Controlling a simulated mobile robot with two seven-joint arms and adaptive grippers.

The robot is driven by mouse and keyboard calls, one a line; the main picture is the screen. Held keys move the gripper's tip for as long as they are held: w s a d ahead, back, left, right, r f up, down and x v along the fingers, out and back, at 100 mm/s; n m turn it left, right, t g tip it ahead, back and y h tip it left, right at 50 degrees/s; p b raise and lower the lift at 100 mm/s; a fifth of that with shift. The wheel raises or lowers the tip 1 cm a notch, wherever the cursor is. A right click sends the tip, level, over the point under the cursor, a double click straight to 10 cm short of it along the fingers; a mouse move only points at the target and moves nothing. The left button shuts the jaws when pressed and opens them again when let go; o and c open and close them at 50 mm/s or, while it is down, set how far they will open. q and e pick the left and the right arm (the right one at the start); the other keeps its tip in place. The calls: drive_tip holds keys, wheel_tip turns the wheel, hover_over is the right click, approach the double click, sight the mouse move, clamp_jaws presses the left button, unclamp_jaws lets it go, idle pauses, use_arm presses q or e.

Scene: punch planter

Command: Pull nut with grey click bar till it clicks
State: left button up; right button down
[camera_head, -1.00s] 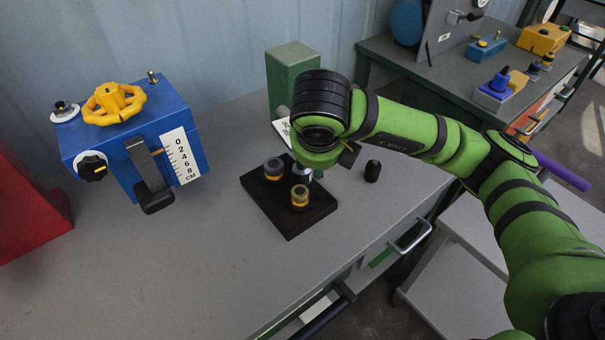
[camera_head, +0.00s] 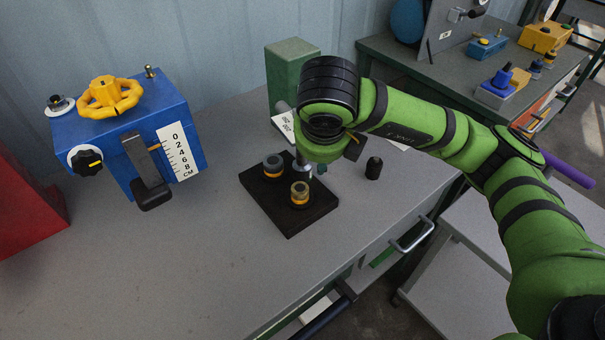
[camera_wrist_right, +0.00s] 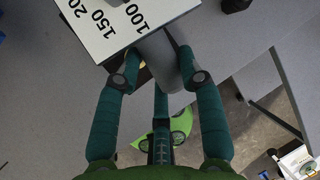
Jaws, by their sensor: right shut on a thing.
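Which nut the bar engages is hidden.
A blue box (camera_head: 90,150) with a yellow handwheel (camera_head: 110,97) and a lever stands at the left. A red object (camera_head: 25,215) is at the far left edge. A small black piece (camera_head: 374,167) stands right of the plate. The front left table is clear.

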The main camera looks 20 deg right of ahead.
drive_tip(key=shift+r, duration=0.15)
drive_tip(key=shift+r+p, duration=0.95)
drive_tip(key=shift+r, duration=0.55)
